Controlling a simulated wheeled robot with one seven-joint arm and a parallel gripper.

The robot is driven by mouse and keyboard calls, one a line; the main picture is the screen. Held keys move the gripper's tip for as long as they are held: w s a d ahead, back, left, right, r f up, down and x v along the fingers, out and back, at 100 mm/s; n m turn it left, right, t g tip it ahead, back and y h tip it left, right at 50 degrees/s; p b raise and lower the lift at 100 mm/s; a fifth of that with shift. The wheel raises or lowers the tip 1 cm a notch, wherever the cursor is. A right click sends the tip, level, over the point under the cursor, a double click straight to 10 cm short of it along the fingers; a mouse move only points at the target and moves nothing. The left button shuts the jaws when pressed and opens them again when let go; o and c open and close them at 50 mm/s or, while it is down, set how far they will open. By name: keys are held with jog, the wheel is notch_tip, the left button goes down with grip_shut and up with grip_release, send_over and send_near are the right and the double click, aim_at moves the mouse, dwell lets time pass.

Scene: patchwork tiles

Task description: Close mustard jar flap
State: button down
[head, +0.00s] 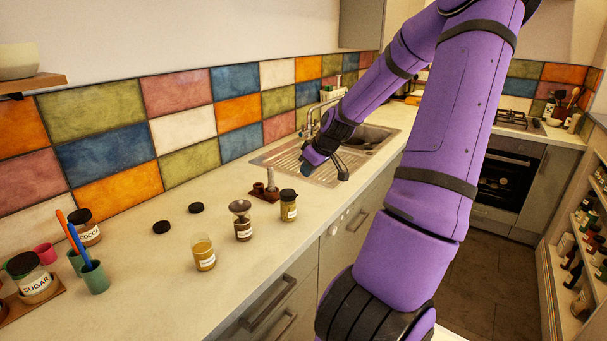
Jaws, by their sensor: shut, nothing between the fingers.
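Several small glass jars stand on the pale counter (130,290). The front jar (203,255) has yellowish contents and an open top. The middle jar (243,229) has dark contents and a wide brownish piece on top. The right jar (289,208) has yellow-brown contents and a black top. Their labels are too small to read, so I cannot tell for sure which is the mustard jar, nor how its flap stands. My gripper (326,167) is shut and empty, above the counter by the sink, behind and right of the right jar and apart from it.
Two black lids (162,227) (196,208) lie flat behind the jars. A brown stand with a grey post (270,180) stands close to my gripper. The sink (295,160) is behind. Sugar jar (30,278), cocoa jar (85,230) and green cups (94,278) are at left.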

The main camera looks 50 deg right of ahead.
jog(key=shift+s+f+v, duration=0.1)
jog(key=shift+s+v, duration=0.1)
jog(key=shift+v, duration=0.75)
jog(key=shift+s+f+v, duration=0.15)
jog(key=shift+s+v, duration=0.05)
jog(key=shift+v, duration=0.75)
jog(key=shift+s+f+v, duration=0.1)
jog(key=shift+s+v, duration=0.1)
jog(key=shift+v, duration=0.75)
jog(key=a+r+g+h, duration=0.1)
jog(key=a+r+g, duration=0.1)
jog(key=a, duration=0.8)
jog(key=a+r+g+h, duration=0.1)
jog(key=a+r+g, duration=0.15)
jog(key=a, duration=0.85)
jog(key=s+a+r+m+t+y, duration=0.1)
jog(key=s+a+r+t, duration=0.2)
jog(key=s+a+r, duration=0.7)
jog(key=s+a, duration=0.4)
jog(key=shift+s+r, duration=0.25)
jog(key=shift+r, duration=0.15)
